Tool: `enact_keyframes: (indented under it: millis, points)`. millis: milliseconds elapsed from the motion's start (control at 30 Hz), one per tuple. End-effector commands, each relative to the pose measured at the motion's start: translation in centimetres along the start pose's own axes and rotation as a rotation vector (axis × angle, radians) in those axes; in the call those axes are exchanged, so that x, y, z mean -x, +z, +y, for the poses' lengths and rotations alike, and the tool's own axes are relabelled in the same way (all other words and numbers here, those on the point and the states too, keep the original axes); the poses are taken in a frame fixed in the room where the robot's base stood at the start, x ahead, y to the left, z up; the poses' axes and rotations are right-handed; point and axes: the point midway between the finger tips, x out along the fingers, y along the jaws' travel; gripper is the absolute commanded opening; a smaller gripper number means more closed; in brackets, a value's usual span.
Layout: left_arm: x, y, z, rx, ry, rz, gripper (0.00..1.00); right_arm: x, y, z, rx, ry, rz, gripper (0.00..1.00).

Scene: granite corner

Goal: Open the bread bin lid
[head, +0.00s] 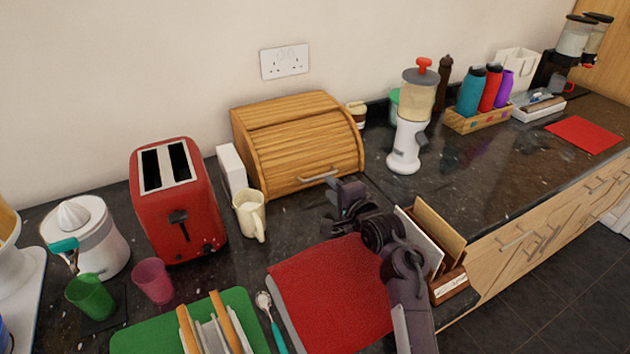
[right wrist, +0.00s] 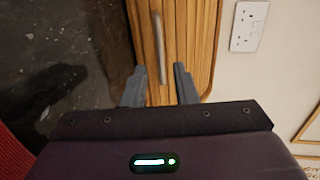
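The wooden bread bin (head: 285,130) stands against the wall, its slatted roll lid (head: 310,145) down. A metal bar handle (head: 318,174) runs along the lid's lower front edge. My right gripper (head: 343,186) is in front of the bin, close to the right part of the handle. In the right wrist view its two fingers (right wrist: 160,88) are apart, with the handle (right wrist: 159,48) lined up between them and just beyond the tips. Whether they touch the handle is not clear. My left gripper is not in view.
A cream mug (head: 249,215) and a white box (head: 231,169) stand left of the bin. A red toaster (head: 178,205) is further left. A white grinder (head: 405,140) stands to the right. A red mat (head: 330,295) lies under my right arm, beside a wooden rack (head: 447,285).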

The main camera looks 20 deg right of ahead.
Motion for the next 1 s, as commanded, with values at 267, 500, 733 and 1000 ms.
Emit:
enact_keyframes:
  millis: [267, 500, 733, 1000]
  points:
    - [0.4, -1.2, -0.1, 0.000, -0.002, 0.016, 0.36, -3.2, 0.0, -0.1, 0.000, -0.001, 0.000, 0.26]
    - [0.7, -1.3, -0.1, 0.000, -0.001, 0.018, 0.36, -6.5, 0.0, 0.0, 0.001, 0.000, -0.001, 0.26]
    - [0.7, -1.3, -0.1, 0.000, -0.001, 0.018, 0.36, -7.7, 0.0, 0.1, 0.002, 0.000, 0.001, 0.26]
    - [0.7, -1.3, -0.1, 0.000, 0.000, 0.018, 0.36, -7.7, 0.0, 0.1, 0.002, 0.000, 0.001, 0.22]
